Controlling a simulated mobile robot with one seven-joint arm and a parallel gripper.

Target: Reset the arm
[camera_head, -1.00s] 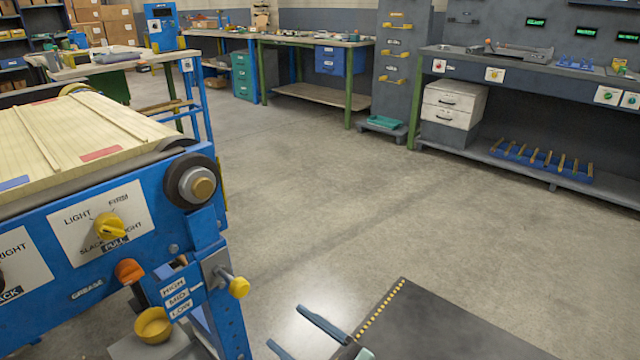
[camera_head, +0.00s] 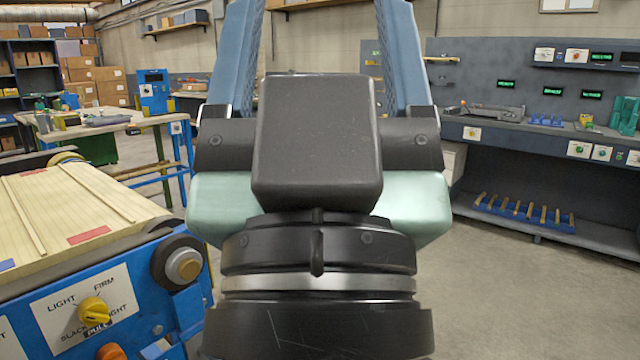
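My gripper (camera_head: 318,30) is raised right in front of the camera and fills the middle of the head view. Its black wrist, dark palm block and pale green sides show large. Two blue fingers point up and stand wide apart, with their tips cut off by the top edge. Nothing shows between the fingers. My gripper touches nothing that I can see and hides the floor and bench behind it.
A blue machine (camera_head: 140,300) with a slatted wooden bed and a yellow knob (camera_head: 95,311) stands close at left. A grey workbench (camera_head: 540,141) with a blue rack (camera_head: 520,211) is at right. A worktable (camera_head: 100,124) stands at back left. Floor (camera_head: 520,300) at right is clear.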

